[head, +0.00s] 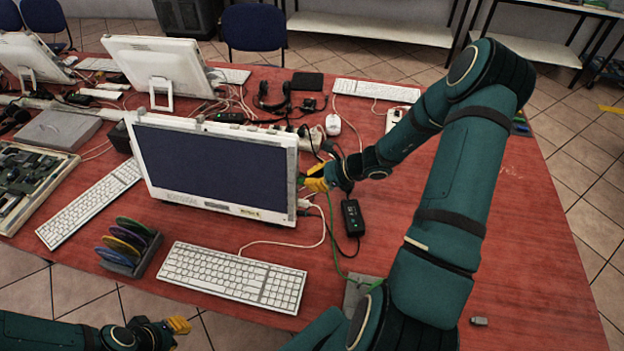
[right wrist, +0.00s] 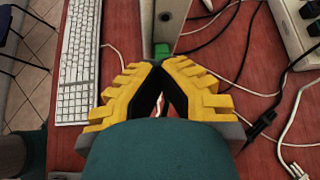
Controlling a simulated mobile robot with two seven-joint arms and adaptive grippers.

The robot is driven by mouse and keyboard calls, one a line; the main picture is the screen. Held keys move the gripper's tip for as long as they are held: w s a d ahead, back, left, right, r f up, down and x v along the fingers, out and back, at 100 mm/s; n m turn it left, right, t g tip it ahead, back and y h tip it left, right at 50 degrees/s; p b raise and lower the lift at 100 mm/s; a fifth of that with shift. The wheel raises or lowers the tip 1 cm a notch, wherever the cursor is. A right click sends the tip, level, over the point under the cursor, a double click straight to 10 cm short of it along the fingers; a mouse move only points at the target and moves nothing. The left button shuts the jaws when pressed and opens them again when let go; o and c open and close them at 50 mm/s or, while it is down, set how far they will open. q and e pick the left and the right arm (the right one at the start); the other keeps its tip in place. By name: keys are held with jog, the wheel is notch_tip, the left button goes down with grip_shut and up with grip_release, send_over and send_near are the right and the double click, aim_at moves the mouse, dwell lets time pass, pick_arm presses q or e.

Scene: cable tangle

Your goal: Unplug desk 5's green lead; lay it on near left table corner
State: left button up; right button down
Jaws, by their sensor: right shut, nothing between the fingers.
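A thin green lead (head: 331,225) runs from the right side of the near monitor (head: 215,165) down the table to a grey box (head: 357,294) by my right arm. In the right wrist view, a green plug (right wrist: 161,50) is at the monitor's edge, just beyond the fingertips. My right gripper (head: 316,178) is beside that edge; its yellow fingers (right wrist: 160,68) meet at the tips with nothing between them. It cannot be seen whether they touch the plug. My left gripper (head: 178,326) hangs low at the near table edge, away from the lead; its opening is unclear.
A black adapter (head: 352,217) and white cables lie close to my right gripper. A white keyboard (head: 232,276) and a rack of coloured discs (head: 128,247) stand before the monitor. A power strip (right wrist: 298,28) is at upper right in the wrist view. The table's right side is mostly clear.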

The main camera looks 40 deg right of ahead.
jog(key=shift+s+d, duration=0.6)
jog(key=shift+s, duration=0.1)
dwell(0.7)
jog(key=c, duration=1.3)
grip_release()
jog(key=shift+c, duration=0.2)
